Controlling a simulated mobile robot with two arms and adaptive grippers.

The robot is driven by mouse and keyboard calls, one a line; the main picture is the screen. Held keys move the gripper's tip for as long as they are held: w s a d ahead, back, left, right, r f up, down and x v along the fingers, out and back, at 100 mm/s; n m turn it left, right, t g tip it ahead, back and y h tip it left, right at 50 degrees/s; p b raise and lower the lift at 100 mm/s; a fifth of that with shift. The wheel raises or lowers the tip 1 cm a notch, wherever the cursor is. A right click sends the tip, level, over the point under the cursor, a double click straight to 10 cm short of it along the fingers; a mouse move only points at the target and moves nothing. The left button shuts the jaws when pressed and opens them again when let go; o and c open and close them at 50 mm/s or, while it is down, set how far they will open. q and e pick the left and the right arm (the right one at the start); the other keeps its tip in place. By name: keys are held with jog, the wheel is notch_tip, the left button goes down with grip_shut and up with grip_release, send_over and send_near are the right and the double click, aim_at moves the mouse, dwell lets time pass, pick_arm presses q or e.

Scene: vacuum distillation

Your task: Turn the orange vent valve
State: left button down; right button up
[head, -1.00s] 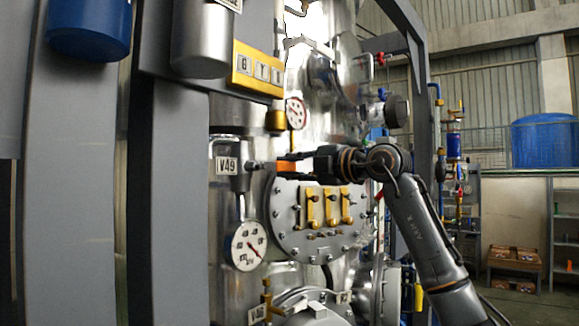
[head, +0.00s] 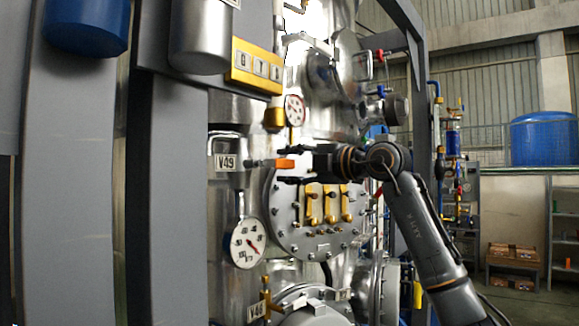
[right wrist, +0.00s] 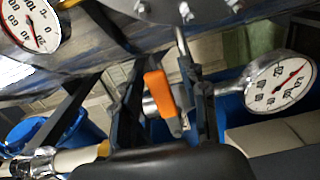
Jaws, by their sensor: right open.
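The orange vent valve handle (head: 285,164) sticks out to the right of the V49 fitting (head: 228,162) in the head view. My right gripper (head: 288,165) is open, with one finger above the handle and one below it. In the right wrist view the orange handle (right wrist: 159,94) lies between the two dark fingers of my right gripper (right wrist: 160,105), and gaps show beside it. I cannot tell whether either finger touches it. My left gripper is not in view.
A pressure gauge (head: 247,243) hangs below the valve. A round bolted flange (head: 290,225) with yellow brackets (head: 330,204) sits just below my right gripper. A small gauge (head: 294,110) and yellow plate (head: 256,67) are above. Grey frame posts (head: 165,200) stand at left.

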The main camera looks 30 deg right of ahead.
jog(key=v, duration=1.2)
jog(key=shift+w+d, duration=0.1)
